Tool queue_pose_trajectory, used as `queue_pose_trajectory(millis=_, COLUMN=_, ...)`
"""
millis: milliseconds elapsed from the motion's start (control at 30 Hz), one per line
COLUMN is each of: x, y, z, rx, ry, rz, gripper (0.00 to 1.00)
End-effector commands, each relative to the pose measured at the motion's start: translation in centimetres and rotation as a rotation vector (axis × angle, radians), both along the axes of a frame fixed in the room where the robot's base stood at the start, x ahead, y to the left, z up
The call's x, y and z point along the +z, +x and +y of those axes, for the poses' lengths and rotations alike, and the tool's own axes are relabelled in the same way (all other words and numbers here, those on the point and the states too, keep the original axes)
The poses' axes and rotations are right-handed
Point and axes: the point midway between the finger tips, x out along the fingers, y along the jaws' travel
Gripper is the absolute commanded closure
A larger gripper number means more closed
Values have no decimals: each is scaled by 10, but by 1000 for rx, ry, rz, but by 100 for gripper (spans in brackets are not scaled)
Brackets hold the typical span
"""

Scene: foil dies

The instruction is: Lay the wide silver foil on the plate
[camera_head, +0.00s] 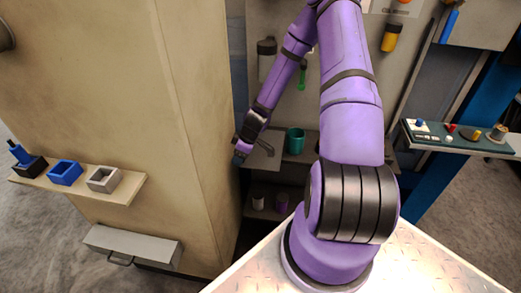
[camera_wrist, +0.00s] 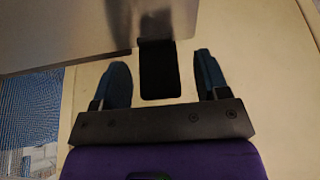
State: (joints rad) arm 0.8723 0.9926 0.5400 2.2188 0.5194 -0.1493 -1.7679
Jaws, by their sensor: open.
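My gripper (camera_head: 239,158) hangs at the end of my purple arm, near the corner of the beige wall block, in the head view. In the wrist view my gripper (camera_wrist: 163,66) is open, with two dark blue fingers apart. A black block (camera_wrist: 160,75) shows between the fingers, below a smooth grey metal surface (camera_wrist: 85,28). I cannot pick out the wide silver foil or the plate for sure in either view.
A left ledge (camera_head: 133,190) holds blue, grey and dark boxes above a grey drawer (camera_head: 130,245). Behind my gripper, a shelf holds a green cup (camera_head: 295,141). A right shelf (camera_head: 460,142) carries several small coloured items and a roll (camera_head: 497,132).

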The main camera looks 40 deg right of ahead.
Motion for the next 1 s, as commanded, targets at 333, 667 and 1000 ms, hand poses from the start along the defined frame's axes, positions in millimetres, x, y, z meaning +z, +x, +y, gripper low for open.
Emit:
queue_pose_trajectory(millis=333, x=0, y=0, z=0, rx=0, ry=0, rz=0, gripper=73)
queue_pose_trajectory(millis=667, x=1, y=0, z=0, rx=0, ry=-1, rz=-1, gripper=96)
queue_pose_trajectory(millis=1000, x=8, y=11, z=2, rx=2, ry=-2, rz=-3, gripper=96)
